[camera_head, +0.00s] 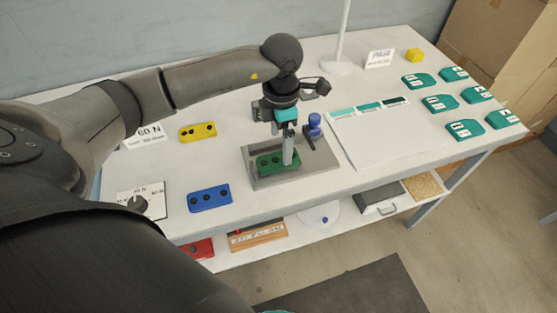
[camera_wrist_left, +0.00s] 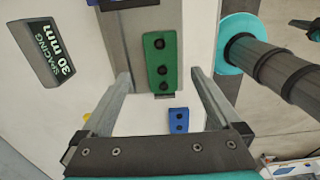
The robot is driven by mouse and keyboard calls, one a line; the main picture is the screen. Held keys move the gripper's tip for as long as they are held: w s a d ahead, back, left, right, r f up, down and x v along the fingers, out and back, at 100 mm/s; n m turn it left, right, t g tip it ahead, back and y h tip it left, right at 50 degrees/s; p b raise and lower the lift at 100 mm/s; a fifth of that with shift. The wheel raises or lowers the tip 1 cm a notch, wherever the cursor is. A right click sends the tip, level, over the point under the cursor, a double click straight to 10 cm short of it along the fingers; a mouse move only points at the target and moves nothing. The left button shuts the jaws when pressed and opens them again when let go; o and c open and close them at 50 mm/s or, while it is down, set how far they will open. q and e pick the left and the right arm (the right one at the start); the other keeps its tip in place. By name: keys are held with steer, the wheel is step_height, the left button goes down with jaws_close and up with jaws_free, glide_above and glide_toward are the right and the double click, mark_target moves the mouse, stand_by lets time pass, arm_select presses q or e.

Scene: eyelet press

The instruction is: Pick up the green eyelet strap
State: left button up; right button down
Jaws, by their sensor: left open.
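The green eyelet strap (camera_head: 268,164) lies in a grey fixture tray (camera_head: 262,183) near the front of the table. It has several dark round eyelets. My left gripper (camera_head: 288,158) points down at the strap, and its fingers overlap the strap's right part in the head view. In the left wrist view, the green strap (camera_wrist_left: 160,62) shows between the two spread fingers of the left gripper (camera_wrist_left: 160,74), with space on both sides. The left gripper is open and empty. I cannot tell the height of its fingertips over the strap. My right gripper is not in view.
A blue strap (camera_head: 209,197) and a yellow strap (camera_head: 198,131) lie left of the tray. A blue knob (camera_head: 314,121) stands at the tray's back right. A white sheet (camera_head: 385,135) and several teal tags (camera_head: 465,129) lie further right. A lamp post (camera_head: 343,35) rises behind.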

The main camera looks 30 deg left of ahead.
mark_target(281, 159)
arm_select(q)
step_height(281, 159, down, 5)
steer(key=shift+s+d+f, duration=0.1)
steer(key=shift+s, duration=0.05)
steer(key=shift+c, duration=0.3)
jaws_close()
stand_by(0.6)
